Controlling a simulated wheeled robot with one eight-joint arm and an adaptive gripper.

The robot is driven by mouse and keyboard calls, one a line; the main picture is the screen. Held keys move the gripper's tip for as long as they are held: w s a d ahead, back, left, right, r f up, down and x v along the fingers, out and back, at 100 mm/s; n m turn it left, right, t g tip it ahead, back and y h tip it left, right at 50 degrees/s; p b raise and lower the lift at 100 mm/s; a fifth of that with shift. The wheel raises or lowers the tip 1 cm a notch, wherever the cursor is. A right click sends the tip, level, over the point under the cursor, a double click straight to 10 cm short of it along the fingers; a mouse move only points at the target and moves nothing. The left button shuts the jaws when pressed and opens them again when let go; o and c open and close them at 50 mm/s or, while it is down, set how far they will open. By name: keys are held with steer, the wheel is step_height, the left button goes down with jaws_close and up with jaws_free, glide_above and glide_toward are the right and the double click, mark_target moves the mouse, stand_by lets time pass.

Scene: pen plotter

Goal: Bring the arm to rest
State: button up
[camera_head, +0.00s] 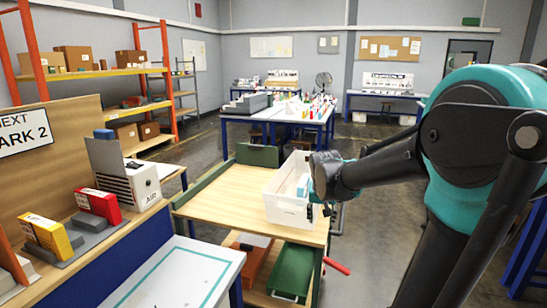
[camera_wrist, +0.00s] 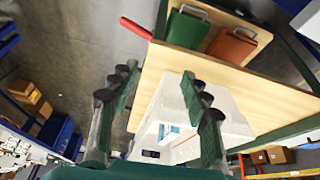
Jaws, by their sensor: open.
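My gripper (camera_head: 322,203) is at the end of my dark and teal arm, by the right side of a white bin (camera_head: 284,212) on a wooden-topped cart (camera_head: 215,190). In the wrist view my gripper (camera_wrist: 163,84) has its two green fingers with dark pads spread apart, with nothing between them. The white bin (camera_wrist: 205,148) lies behind the fingers there, with a blue and white item (camera_wrist: 168,132) inside. Whether the gripper touches the bin cannot be told.
Under the cart top are a green bin (camera_head: 291,270) and an orange bin (camera_head: 249,255). A red handle (camera_head: 337,266) sticks out at right. A bench with a white machine (camera_head: 126,178) and red (camera_head: 97,204) and yellow boxes (camera_head: 45,235) stands at left. Floor is clear right of the cart.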

steer(key=s+d+f+n, duration=0.1)
steer(key=s+f, duration=0.4)
steer(key=s, duration=0.4)
steer(key=s+d+f+n+y, duration=0.1)
steer(key=s+d+f, duration=0.1)
steer(key=s+f, duration=0.4)
steer(key=s, duration=0.3)
steer(key=shift+f, duration=0.1)
